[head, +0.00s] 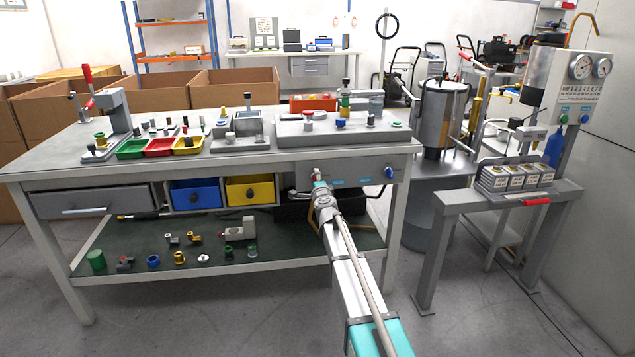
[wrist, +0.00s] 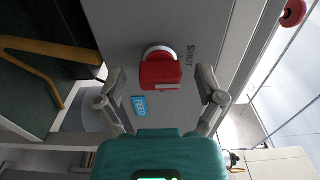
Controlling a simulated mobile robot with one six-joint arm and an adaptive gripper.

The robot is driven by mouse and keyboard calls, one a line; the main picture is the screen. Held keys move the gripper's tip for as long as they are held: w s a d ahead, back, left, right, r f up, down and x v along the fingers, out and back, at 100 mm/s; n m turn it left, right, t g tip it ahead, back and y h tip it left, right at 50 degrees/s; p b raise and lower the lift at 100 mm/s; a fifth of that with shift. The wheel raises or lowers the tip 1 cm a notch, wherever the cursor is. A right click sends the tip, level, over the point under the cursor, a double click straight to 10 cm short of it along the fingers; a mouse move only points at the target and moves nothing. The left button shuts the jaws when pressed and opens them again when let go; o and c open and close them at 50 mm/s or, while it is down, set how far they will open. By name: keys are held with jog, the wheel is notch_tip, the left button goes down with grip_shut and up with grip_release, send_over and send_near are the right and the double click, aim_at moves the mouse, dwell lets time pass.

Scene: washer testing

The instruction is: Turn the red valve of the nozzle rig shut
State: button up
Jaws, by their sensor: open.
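The red valve (wrist: 160,74) is a block-shaped handle on a pale round collar, mounted on a grey panel (wrist: 120,32). The word SHUT is printed on the panel to its right in the wrist view, and a blue FEED label (wrist: 139,105) is below left. My gripper (wrist: 160,80) is open, with one finger on each side of the valve and a visible gap on both sides in the picture. I cannot tell how deep the fingertips reach.
The bench (head: 215,168) holds several trays and fixtures on top, with drawers and a shelf below. A blue knob (head: 389,172) is on the front panel to the right. A gauge stand (head: 505,197) is further right. Floor in front of the bench is clear.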

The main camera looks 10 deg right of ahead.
jog(key=shift+s, duration=0.1)
jog(key=s, duration=1.1)
jog(key=shift+s, duration=0.4)
